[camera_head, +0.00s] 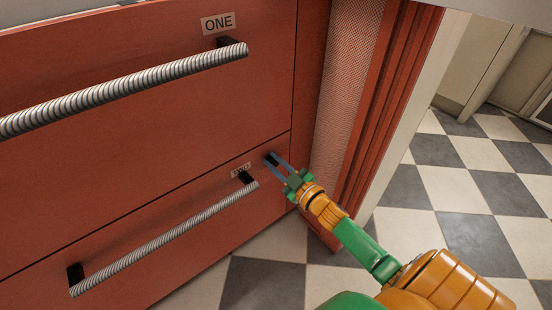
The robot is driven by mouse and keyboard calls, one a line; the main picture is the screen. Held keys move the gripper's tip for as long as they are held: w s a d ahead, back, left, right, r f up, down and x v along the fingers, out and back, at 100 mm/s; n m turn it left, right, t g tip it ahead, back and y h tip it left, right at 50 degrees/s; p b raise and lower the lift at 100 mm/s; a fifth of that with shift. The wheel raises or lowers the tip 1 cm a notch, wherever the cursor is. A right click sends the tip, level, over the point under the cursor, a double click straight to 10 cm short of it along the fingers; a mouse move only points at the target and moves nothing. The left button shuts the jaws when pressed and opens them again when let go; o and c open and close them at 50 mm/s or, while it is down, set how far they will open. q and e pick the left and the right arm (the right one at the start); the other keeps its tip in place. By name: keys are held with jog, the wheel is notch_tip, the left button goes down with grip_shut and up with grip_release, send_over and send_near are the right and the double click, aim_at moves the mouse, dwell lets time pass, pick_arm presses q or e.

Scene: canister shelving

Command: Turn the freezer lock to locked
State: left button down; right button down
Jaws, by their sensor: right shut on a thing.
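The freezer is a red drawer unit with an upper drawer (150,120) and a lower drawer (150,245). The freezer lock (271,159) is a small dark piece on the front of the unit, near the right end of the lower drawer. My right gripper (273,160) reaches it from the lower right, its fingers shut on it. The fingers partly hide the lock, and I cannot tell which way it is turned. My left gripper is not in view.
A ribbed handle (125,87) crosses the upper drawer under a label reading ONE (219,22). Another ribbed handle (165,240) crosses the lower drawer, its right end close to my right gripper. The checkered floor (430,190) at the right is clear.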

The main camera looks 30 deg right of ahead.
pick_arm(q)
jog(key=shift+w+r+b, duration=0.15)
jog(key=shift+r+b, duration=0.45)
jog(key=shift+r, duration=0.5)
pick_arm(e)
jog(key=shift+a+f+n, duration=0.15)
jog(key=shift+f+n, duration=0.2)
jog(key=shift+n, duration=1.6)
jog(key=shift+a+f+n, duration=0.15)
jog(key=shift+f+n, duration=0.15)
jog(key=shift+n, duration=1.7)
jog(key=shift+a+f+n, duration=0.15)
jog(key=shift+f+n, duration=0.2)
jog(key=shift+n, duration=1.6)
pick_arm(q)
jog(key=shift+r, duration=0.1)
pick_arm(e)
jog(key=c, duration=0.8)
grip_release()
jog(key=shift+d, duration=0.1)
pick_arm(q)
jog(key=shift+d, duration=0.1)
pick_arm(e)
jog(key=shift+s, duration=0.1)
